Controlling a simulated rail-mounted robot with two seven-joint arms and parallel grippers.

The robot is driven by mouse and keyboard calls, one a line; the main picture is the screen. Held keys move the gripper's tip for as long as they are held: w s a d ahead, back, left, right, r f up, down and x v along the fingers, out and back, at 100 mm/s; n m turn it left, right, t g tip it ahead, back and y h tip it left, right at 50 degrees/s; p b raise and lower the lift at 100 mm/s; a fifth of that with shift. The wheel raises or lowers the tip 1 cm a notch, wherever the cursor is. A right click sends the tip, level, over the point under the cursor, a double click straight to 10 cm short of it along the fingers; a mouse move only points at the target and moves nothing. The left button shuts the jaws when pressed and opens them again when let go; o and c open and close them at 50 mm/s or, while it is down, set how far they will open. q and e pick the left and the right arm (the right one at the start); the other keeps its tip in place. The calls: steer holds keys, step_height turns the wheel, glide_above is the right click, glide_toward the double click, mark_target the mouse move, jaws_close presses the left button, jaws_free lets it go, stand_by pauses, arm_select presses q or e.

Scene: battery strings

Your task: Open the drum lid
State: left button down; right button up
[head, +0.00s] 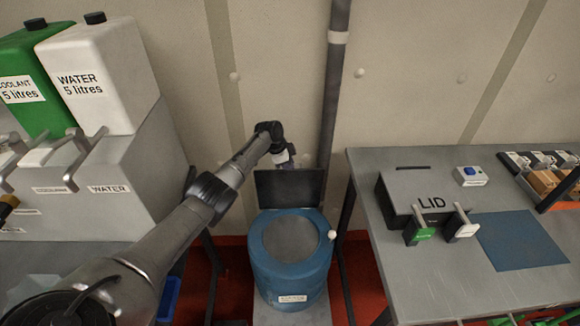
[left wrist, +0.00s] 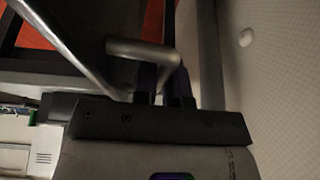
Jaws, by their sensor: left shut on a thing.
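The blue drum (head: 290,272) stands on a pale base between the two benches. Its round grey top (head: 291,238) faces up; I cannot tell whether this is a surface or the inside. A dark flat panel (head: 289,187), which looks like the drum lid, stands upright at the drum's back edge. My left gripper (head: 284,158) is at the panel's upper edge, partly hidden. In the left wrist view, its dark fingers (left wrist: 164,84) are shut on a pale bent handle (left wrist: 140,49) beside a dark plate edge. My right gripper is not in view.
A dark pipe (head: 333,100) runs up the wall behind the drum. The right bench (head: 380,235) holds a box marked LID (head: 400,193) and a blue mat (head: 522,240). At left, white (head: 105,85) and green (head: 30,75) containers stand on a grey cabinet (head: 130,200).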

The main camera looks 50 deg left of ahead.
arm_select(q)
steer(key=c, duration=1.2)
jaws_free()
steer(key=shift+d, duration=0.1)
steer(key=shift+s+r, duration=0.1)
steer(key=shift+r, duration=0.3)
steer(key=p+v, duration=0.3)
steer(key=v, duration=1)
